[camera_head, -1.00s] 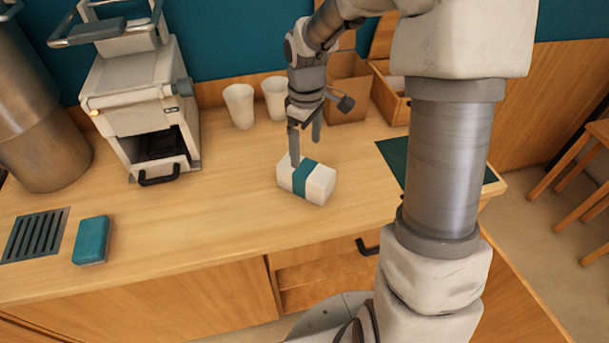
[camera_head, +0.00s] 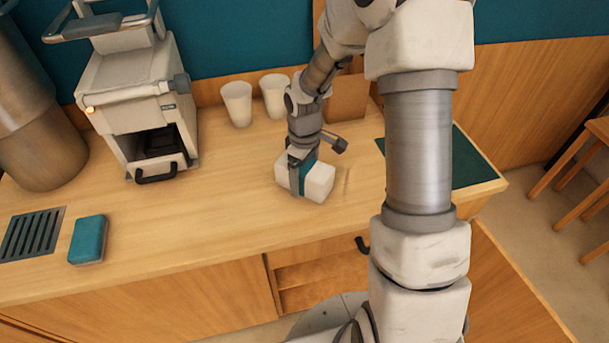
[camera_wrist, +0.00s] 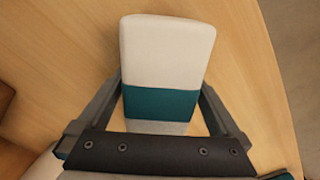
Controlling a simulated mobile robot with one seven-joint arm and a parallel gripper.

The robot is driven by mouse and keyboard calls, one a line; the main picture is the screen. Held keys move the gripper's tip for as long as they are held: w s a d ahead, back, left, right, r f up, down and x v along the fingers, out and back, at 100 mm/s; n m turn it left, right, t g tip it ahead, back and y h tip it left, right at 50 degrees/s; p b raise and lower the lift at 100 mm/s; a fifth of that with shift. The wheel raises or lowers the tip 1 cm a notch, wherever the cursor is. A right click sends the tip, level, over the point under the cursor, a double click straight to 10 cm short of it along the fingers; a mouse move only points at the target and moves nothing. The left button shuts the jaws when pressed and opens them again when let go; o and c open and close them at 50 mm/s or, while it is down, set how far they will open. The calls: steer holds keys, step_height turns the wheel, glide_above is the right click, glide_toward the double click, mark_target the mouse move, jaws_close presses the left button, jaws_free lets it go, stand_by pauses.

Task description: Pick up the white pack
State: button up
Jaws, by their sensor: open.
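The white pack (camera_head: 319,184) with a teal band lies on the wooden counter, in the middle of the head view. In the wrist view the white pack (camera_wrist: 166,48) stretches away from my gripper, its teal band lying nearest the fingers. My gripper (camera_head: 301,180) is lowered over the pack with a finger down its near side. In the wrist view my gripper (camera_wrist: 162,110) is open, with one finger on each side of the pack around the teal band. A gap shows beside at least the right finger. The far finger is hidden in the head view.
Two white cups (camera_head: 238,104) stand behind the pack, with a brown box (camera_head: 347,98) to their right. A white machine (camera_head: 135,110) stands at the left. A teal sponge-like block (camera_head: 88,239) lies front left. A dark green mat (camera_head: 470,165) is at right. The counter between is clear.

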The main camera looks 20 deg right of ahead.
steer(key=shift+r, duration=0.1)
steer(key=c, duration=1.4)
